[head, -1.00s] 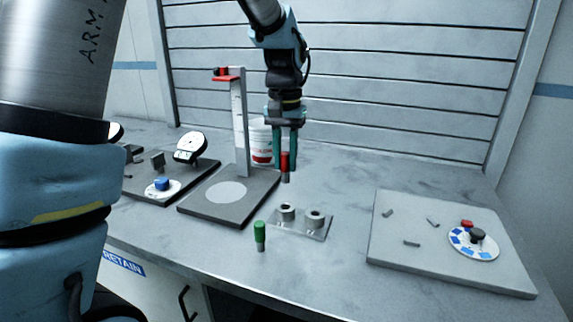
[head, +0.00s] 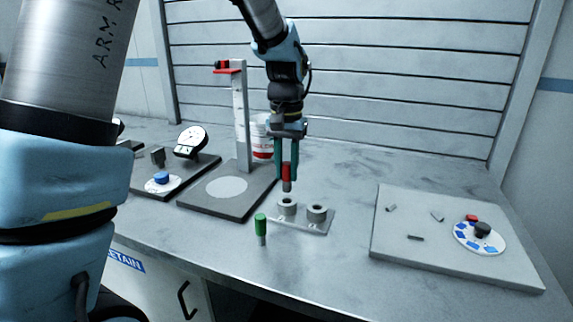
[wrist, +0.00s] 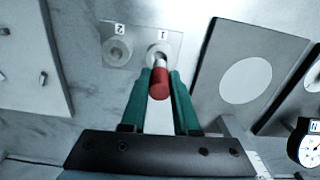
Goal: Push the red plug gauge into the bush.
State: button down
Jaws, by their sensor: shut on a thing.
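The red plug gauge (head: 287,172) is held upright between the green fingers of my gripper (head: 287,168), its grey end pointing down. In the head view its tip is just above the left bush (head: 286,206), apparently a little clear of it. In the wrist view the red plug gauge (wrist: 159,84) is between the fingertips (wrist: 160,80), and its grey end lines up with the bush labelled 1 (wrist: 157,50), partly hiding it. A second bush (head: 317,213), labelled 2 in the wrist view (wrist: 117,51), is empty on the same plate (head: 302,227).
A green plug gauge (head: 261,228) stands in front of the bush plate. A grey board (head: 400,245) with small parts lies right. Bare bench lies between.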

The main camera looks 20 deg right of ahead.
aim_at(287, 163)
jog(key=shift+f, duration=0.75)
jog(key=shift+p, duration=0.35)
dwell(1.3)
jog(key=shift+f+b, duration=1.15)
jog(key=shift+f, duration=0.95)
jog(key=c, duration=0.6)
grip_release()
jog(key=shift+r, duration=0.1)
notch_tip(287, 163, up, 11)
jog(key=shift+f+b, duration=0.1)
jog(key=shift+b, duration=0.65)
